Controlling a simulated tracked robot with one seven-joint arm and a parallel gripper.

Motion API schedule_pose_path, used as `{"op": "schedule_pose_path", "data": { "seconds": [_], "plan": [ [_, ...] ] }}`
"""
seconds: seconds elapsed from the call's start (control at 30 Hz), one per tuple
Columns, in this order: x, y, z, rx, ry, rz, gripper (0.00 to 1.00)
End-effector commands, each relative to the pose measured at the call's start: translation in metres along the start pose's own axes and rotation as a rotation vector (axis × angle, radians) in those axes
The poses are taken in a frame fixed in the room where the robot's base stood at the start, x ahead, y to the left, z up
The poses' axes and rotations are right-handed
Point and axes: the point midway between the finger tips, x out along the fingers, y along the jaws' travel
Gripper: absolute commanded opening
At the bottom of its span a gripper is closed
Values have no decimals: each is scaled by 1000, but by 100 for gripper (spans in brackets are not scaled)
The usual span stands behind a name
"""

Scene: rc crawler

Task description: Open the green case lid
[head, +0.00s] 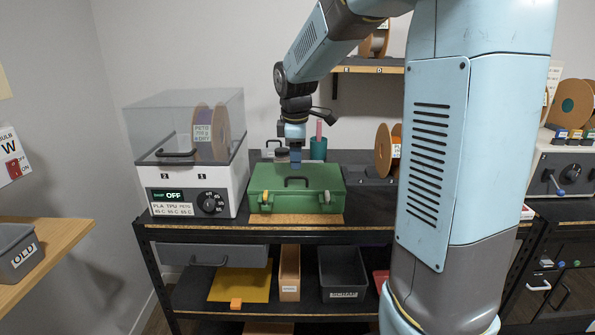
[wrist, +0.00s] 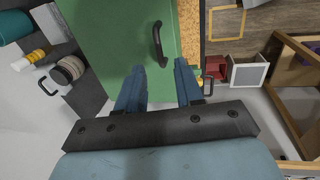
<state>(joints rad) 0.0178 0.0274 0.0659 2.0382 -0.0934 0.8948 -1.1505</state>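The green case (head: 320,184) sits on the black bench top, on a cork-coloured mat, and its lid looks shut. A black handle (head: 297,181) is on the lid, and two small latches show on its front. My gripper (head: 295,165) points down just above the case, near the handle. In the wrist view the green lid (wrist: 110,38) fills the upper middle, with the handle (wrist: 157,44) just beyond the fingertips. My gripper (wrist: 159,68) is open there, with a gap between the two blue fingers and nothing held.
A filament dryer (head: 192,185) with a clear cover stands close to the left of the case. A teal cup (head: 318,149) and a brown spool (head: 384,150) stand behind and to the right.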

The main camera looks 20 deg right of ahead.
Motion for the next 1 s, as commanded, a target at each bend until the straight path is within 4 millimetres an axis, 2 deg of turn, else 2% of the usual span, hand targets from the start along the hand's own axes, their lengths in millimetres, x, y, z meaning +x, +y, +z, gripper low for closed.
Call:
{"op": "schedule_pose_path", "data": {
  "seconds": [0.1, 0.3, 0.5, 0.73, 0.77, 1.0],
  "plan": [
    [20, 0, 0, 0, -1, -3, 36],
    [42, 0, 0, 0, 0, -1, 36],
    [51, 0, 0, 0, 1, 0, 36],
    [51, 0, 0, 0, 1, 0, 36],
    [51, 0, -1, 0, 1, 0, 35],
    [51, 0, -1, 0, 1, 0, 12]
  ]
}}
